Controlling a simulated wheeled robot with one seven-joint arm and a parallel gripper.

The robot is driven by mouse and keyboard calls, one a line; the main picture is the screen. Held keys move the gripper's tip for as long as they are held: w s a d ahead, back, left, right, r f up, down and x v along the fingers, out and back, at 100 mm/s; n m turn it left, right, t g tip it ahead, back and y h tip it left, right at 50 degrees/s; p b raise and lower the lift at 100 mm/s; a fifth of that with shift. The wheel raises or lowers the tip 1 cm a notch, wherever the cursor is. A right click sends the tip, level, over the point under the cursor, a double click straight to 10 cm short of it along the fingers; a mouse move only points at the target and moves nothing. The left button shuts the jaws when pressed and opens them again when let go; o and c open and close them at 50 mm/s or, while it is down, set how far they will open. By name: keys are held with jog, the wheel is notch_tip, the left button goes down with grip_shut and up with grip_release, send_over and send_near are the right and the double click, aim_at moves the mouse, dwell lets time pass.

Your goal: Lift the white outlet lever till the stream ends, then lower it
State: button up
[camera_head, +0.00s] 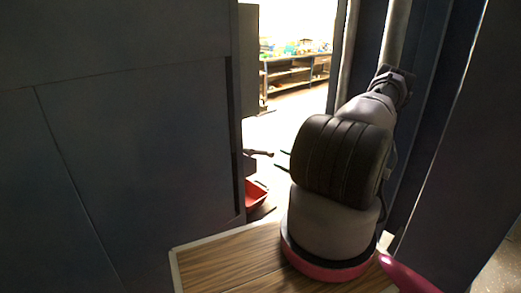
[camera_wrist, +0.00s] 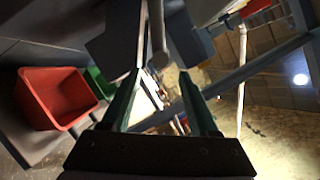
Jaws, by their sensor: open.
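The pale outlet lever (camera_head: 258,152) sticks out to the right from behind the dark panel edge in the head view. In the wrist view the white lever (camera_wrist: 156,30) comes down from the top, and its rounded end shows between my fingertips. My gripper (camera_wrist: 158,73) is open, with one green finger on each side of that end in the picture. In the head view my gripper (camera_head: 281,160) shows as two thin finger ends just right of the lever tip, with a small gap. No stream can be made out.
A red bin (camera_wrist: 52,97) stands at the left in the wrist view, beside a green bin (camera_wrist: 99,82). The red bin (camera_head: 255,194) is partly hidden below the lever in the head view. A large dark panel (camera_head: 140,150) bounds the left side; shelves (camera_head: 297,73) stand far back.

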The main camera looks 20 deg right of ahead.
aim_at(258, 152)
jog(key=x, duration=1)
jog(key=shift+w+a+r, duration=0.1)
jog(key=shift+w+a, duration=0.05)
jog(key=shift+w, duration=0.05)
grip_shut()
dwell(1.1)
